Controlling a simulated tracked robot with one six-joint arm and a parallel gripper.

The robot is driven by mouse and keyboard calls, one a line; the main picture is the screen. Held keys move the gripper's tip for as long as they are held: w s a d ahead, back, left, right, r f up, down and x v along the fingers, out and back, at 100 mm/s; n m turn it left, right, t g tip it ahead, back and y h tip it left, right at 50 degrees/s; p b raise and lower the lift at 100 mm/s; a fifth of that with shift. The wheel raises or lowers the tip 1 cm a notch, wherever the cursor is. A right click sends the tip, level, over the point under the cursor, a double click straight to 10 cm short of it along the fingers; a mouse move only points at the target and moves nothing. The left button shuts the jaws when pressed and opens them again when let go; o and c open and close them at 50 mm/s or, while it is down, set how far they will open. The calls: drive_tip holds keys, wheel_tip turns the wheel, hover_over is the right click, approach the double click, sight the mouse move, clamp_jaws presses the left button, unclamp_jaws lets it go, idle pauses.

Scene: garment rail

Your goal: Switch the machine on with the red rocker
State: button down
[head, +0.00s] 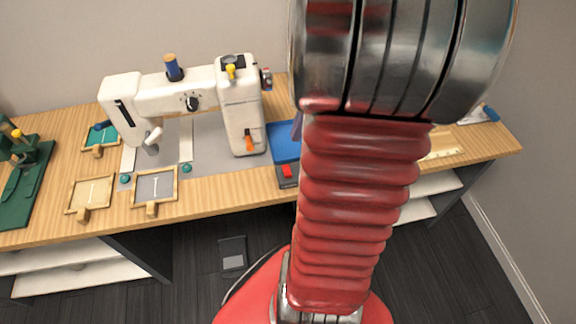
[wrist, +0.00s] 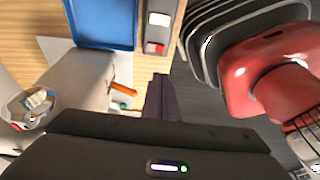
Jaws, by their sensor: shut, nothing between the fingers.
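The white sewing machine (head: 238,110) stands on the wooden table in the head view. The red rocker (head: 287,171) sits on a small dark switch box (head: 289,182) at the table's front edge, right of the machine. In the wrist view the red rocker (wrist: 153,47) shows on the box beside a white patch (wrist: 158,19). My gripper (wrist: 160,84) is shut and empty, its dark fingers pointing up the picture toward the box, with a gap to the rocker in the picture. Whether the rocker is pressed cannot be told.
A blue tray (head: 284,142) lies right behind the switch box. An orange lever (head: 249,142) is on the machine's front. Small wooden frames (head: 155,188) and a green stand (head: 24,185) are further left. The dark floor in front of the table is mostly clear.

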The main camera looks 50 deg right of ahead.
sight(285, 175)
drive_tip(key=x, duration=0.9)
drive_tip(key=s+d+x, duration=0.1)
drive_tip(key=x, duration=0.3)
drive_tip(key=shift+a+f, duration=0.15)
drive_tip(key=shift+f, duration=0.35)
drive_tip(key=shift+s+a+f, duration=0.45)
drive_tip(key=shift+s+f, duration=0.1)
drive_tip(key=shift+f, duration=0.15)
drive_tip(key=shift+s+a+f, duration=0.15)
drive_tip(key=shift+s+f, duration=0.1)
drive_tip(key=shift+s, duration=0.05)
drive_tip(key=shift+w+d+r, duration=0.25)
drive_tip(key=shift+w+d, duration=0.2)
drive_tip(key=shift+w, duration=0.1)
drive_tip(key=shift+r, duration=0.1)
